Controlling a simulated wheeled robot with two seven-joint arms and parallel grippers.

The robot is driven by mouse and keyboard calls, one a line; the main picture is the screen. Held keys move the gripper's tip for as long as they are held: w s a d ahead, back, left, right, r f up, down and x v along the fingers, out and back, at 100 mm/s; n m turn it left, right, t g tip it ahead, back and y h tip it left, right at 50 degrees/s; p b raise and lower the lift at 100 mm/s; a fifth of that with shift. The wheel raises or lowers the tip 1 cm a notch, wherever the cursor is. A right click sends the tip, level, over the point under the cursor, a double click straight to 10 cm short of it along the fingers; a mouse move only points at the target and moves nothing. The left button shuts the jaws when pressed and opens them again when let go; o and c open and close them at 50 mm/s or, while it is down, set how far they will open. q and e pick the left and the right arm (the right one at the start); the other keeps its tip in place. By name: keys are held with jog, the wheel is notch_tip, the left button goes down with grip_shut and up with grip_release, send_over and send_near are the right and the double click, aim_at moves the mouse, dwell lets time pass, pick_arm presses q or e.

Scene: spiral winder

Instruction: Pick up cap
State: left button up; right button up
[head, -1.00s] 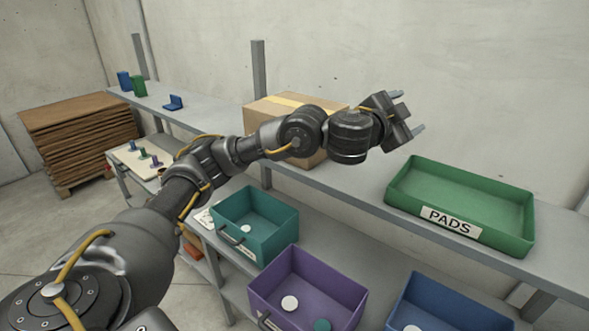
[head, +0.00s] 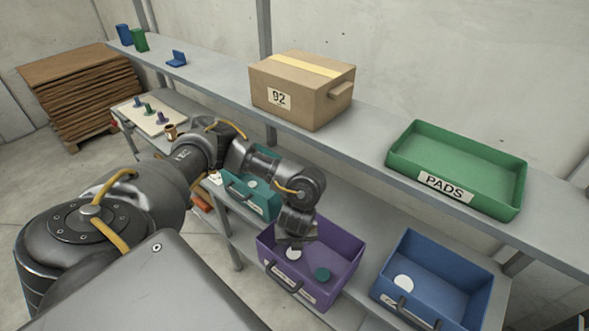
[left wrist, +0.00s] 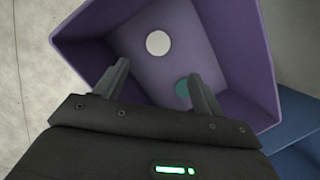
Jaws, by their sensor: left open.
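A purple bin (head: 342,265) on the lower shelf holds a round white cap-like disc (head: 293,254) and a teal one (head: 322,274). My left gripper (head: 296,238) points down over this bin, close to the white disc. In the left wrist view the gripper (left wrist: 158,72) is open and empty. The white disc (left wrist: 159,43) lies on the bin floor beyond the fingertips, roughly between them. The teal disc (left wrist: 182,88) is partly hidden by the right-hand finger. A blue bin (head: 462,270) holds another white disc (head: 404,283). My right gripper is not in view.
A teal bin (head: 262,207) with a pale disc stands left of the purple one, partly behind my arm. The upper shelf carries a cardboard box (head: 300,88) and a green tray marked PADS (head: 445,187). The purple bin's walls surround the gripper's area.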

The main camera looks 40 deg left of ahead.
pick_arm(q)
send_over(294, 258)
jog(key=f, duration=0.5)
jog(key=shift+s+d+f, duration=0.1)
jog(key=shift+d, duration=0.2)
jog(key=shift+f, duration=0.25)
jog(key=shift+a+f, duration=0.3)
jog(key=shift+f, duration=0.15)
